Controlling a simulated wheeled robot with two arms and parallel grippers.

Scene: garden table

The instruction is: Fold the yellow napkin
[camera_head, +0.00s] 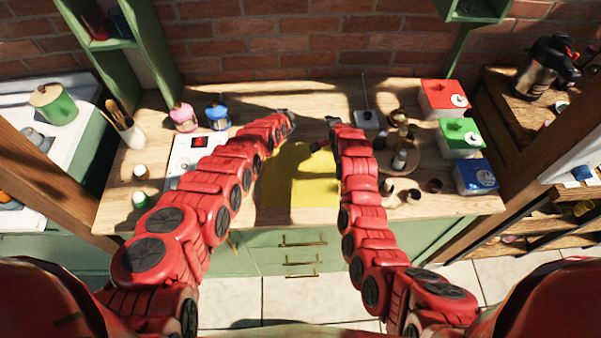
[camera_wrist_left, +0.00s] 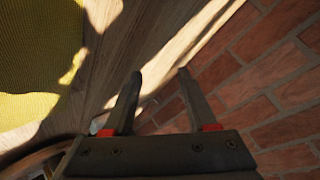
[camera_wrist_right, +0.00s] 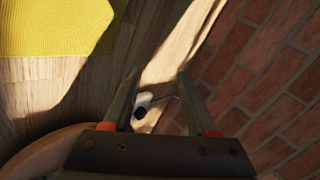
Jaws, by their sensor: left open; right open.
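The yellow napkin (camera_head: 302,180) lies on the wooden table between my two arms. Its left part is hidden by my left arm, and a crease or shadow line crosses it. My left gripper (camera_head: 291,116) is open and empty beyond the napkin's far edge; the napkin (camera_wrist_left: 38,60) shows at the left of the left wrist view, apart from the fingers (camera_wrist_left: 160,75). My right gripper (camera_head: 331,121) is also open and beyond the napkin, near its far right. The napkin (camera_wrist_right: 55,25) shows at the upper left of the right wrist view, away from the fingers (camera_wrist_right: 158,75).
A small white device (camera_head: 367,119) stands just right of my right gripper. A round board (camera_head: 400,162) with small jars is further right, near red (camera_head: 436,100), green (camera_head: 456,136) and blue (camera_head: 470,177) boxes. Pink (camera_head: 183,117) and blue (camera_head: 217,115) jars stand left. A brick wall (camera_head: 300,45) closes the back.

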